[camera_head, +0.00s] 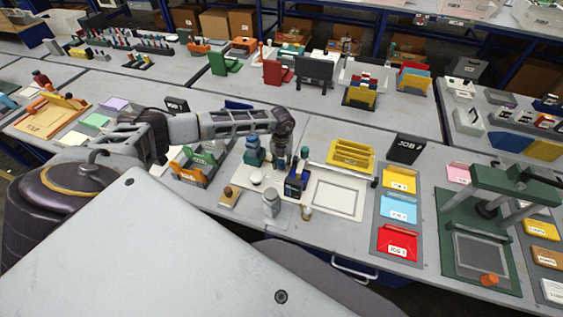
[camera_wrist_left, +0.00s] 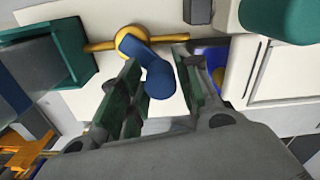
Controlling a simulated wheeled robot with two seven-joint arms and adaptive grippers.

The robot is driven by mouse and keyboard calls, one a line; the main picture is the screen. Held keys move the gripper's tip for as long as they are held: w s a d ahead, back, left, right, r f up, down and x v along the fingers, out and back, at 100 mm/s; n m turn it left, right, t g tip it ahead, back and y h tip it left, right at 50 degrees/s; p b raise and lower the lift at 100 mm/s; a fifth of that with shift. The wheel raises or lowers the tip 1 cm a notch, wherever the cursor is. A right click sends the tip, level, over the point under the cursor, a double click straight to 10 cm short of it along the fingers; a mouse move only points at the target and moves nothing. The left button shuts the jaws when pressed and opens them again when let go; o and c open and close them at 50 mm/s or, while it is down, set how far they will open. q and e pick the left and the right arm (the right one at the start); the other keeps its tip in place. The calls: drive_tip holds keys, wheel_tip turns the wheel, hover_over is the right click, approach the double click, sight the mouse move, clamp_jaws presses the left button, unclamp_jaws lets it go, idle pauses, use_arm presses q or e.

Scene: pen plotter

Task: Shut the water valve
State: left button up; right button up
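The water valve shows in the left wrist view as a round brass body (camera_wrist_left: 132,37) on a brass pipe, with a blue lever handle (camera_wrist_left: 134,47). The lever runs from the brass body down and right, and its thick end lies between my left gripper's fingers. My left gripper (camera_wrist_left: 162,88) is open, with a visible gap beside the lever end; whether a finger touches it I cannot tell. In the head view my left gripper (camera_head: 281,162) points down over the plotter station, and my wrist hides the valve there. My right gripper is not in view.
Close to the left gripper stand a green container with a blue top (camera_head: 254,152), a blue block-like device (camera_head: 296,187) and a grey bottle (camera_head: 271,203). A framed white panel (camera_head: 338,195) lies to the right. A yellow rack (camera_head: 351,156) stands behind it.

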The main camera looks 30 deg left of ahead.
use_arm(q)
drive_tip(key=c, duration=0.5)
